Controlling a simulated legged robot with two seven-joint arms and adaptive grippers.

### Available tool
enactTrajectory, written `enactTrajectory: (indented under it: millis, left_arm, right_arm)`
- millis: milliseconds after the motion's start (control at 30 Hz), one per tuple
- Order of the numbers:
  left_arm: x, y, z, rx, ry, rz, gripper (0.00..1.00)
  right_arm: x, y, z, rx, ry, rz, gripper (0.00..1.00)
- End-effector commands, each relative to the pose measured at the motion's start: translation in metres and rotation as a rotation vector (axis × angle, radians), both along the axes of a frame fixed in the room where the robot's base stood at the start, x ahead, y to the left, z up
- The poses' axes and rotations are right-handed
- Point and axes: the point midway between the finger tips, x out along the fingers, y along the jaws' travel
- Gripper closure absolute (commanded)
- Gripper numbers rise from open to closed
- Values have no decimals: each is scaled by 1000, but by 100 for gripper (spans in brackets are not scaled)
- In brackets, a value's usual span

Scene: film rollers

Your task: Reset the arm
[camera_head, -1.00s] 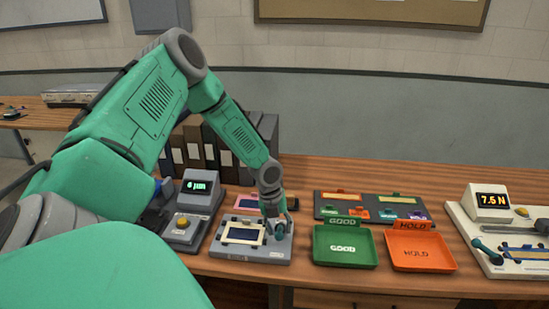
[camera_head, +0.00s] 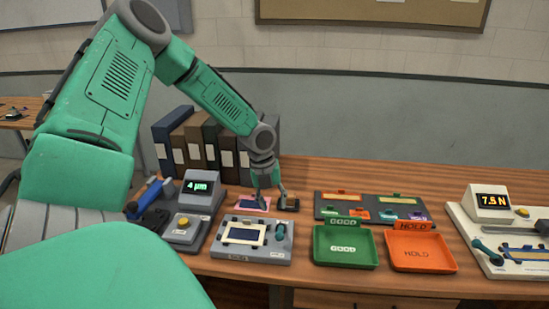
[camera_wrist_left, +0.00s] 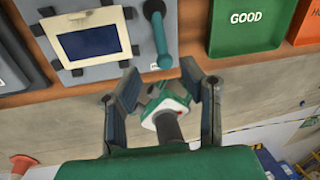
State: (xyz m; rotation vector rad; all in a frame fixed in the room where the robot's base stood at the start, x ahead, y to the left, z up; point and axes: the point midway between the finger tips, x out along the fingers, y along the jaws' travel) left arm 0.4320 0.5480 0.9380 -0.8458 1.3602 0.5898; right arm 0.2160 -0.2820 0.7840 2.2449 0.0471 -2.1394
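My left arm comes in from the left in the head view. The grey fixture (camera_head: 222,249) has a cream-framed dark panel (camera_head: 242,236) and a teal lever (camera_head: 280,232); the gripper is apart from the lever. In the left wrist view, the fingers (camera_wrist_left: 163,105) are spread, with the fixture's lever (camera_wrist_left: 157,35) beyond them. A white and green part shows between the fingers; I cannot tell what it is. My right gripper is out of view.
A gauge (camera_head: 200,190) reads 4 µm left of the fixture. The green GOOD tray (camera_head: 345,262) and orange HOLD tray (camera_head: 418,266) look empty on the right. Dark binders (camera_head: 212,143) stand behind, left of the gripper. A force tester (camera_head: 492,201) reads 7.5 N at far right.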

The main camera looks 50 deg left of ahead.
Motion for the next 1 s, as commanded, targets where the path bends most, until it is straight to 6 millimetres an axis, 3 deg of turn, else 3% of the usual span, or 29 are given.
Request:
enactTrajectory:
  millis: [333,467,567,633,767,900,1000]
  left_arm:
    - [0,1,-2,-3,1,4,64]
    - [1,-19,-11,-23,10,80,64]
    - [0,-57,-32,-68,33,251,64]
    - [-5,-93,-54,-109,63,421,64]
    - [-30,-157,-102,-171,137,796,64]
    - [-76,-212,-153,-196,211,1213,64]
    - [-118,-238,-185,-184,239,1507,64]
  right_arm:
    - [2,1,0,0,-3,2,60]
    - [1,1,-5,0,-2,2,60]
    - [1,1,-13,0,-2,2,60]
    - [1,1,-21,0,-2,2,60]
    - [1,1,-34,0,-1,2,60]
    - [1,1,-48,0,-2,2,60]
    - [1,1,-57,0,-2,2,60]
